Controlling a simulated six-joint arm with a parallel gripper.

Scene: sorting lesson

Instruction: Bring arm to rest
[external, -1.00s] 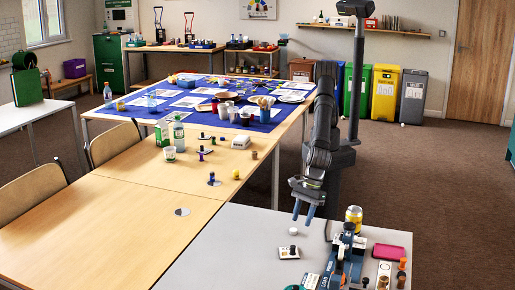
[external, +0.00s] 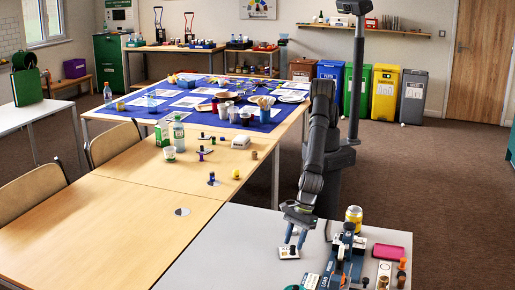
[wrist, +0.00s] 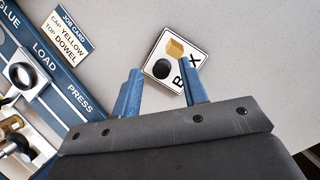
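My gripper (external: 295,245) is low over the grey table (external: 225,255) in the external view, with its blue fingers pointing down. The card also shows in the external view (external: 284,255), right by the fingertips. I cannot tell whether the fingers touch it.
A blue station with GLUE, LOAD and PRESS labels (wrist: 40,70) and a job card (wrist: 64,34) are left in the wrist view. In the external view, a yellow can (external: 354,214) and pink tray (external: 392,252) stand right of my gripper.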

